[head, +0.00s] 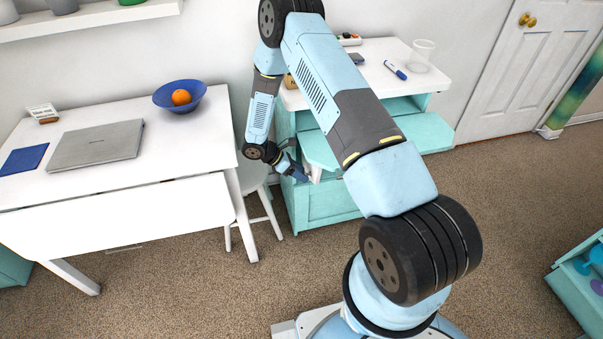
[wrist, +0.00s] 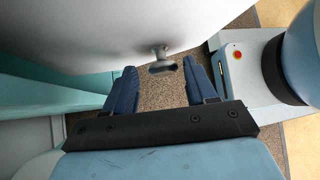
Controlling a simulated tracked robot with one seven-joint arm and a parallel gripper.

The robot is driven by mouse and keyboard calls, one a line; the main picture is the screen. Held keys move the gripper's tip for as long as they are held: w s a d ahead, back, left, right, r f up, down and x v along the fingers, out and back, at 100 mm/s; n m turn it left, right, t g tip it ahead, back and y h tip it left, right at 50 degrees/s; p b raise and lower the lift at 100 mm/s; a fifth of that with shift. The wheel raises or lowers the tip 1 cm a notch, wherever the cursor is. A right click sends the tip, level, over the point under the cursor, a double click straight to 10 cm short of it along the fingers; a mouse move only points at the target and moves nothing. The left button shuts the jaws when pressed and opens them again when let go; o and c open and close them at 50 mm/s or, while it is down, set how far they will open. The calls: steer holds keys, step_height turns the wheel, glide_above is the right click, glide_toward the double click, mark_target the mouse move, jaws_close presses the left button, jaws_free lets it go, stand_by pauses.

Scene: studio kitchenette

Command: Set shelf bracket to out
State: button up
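In the wrist view my gripper (wrist: 159,67) is open, with its two blue fingers spread apart. A small grey bracket-like part (wrist: 161,57) hangs from the edge of a pale panel (wrist: 120,32) and shows between the fingertips; I cannot tell whether they touch it. In the head view my gripper (head: 301,174) is at the front of the teal cabinet (head: 327,205), just below a pale teal shelf (head: 320,152). A whitish piece, seemingly the shelf bracket (head: 316,173), shows beside the fingers. My arm hides part of the shelf and cabinet.
A white table (head: 105,178) with a laptop (head: 97,145) and a blue bowl (head: 167,100) stands left. A white stool (head: 254,180) is close beside the cabinet. The cabinet's white top (head: 385,66) holds a clear cup (head: 421,55) and a marker (head: 395,70).

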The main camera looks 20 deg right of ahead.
steer(key=shift+o, duration=0.2)
steer(key=shift+s, duration=0.1)
steer(key=shift+a, duration=0.1)
steer(key=v, duration=1.3)
steer(key=shift+a+r, duration=0.2)
steer(key=shift+a, duration=0.05)
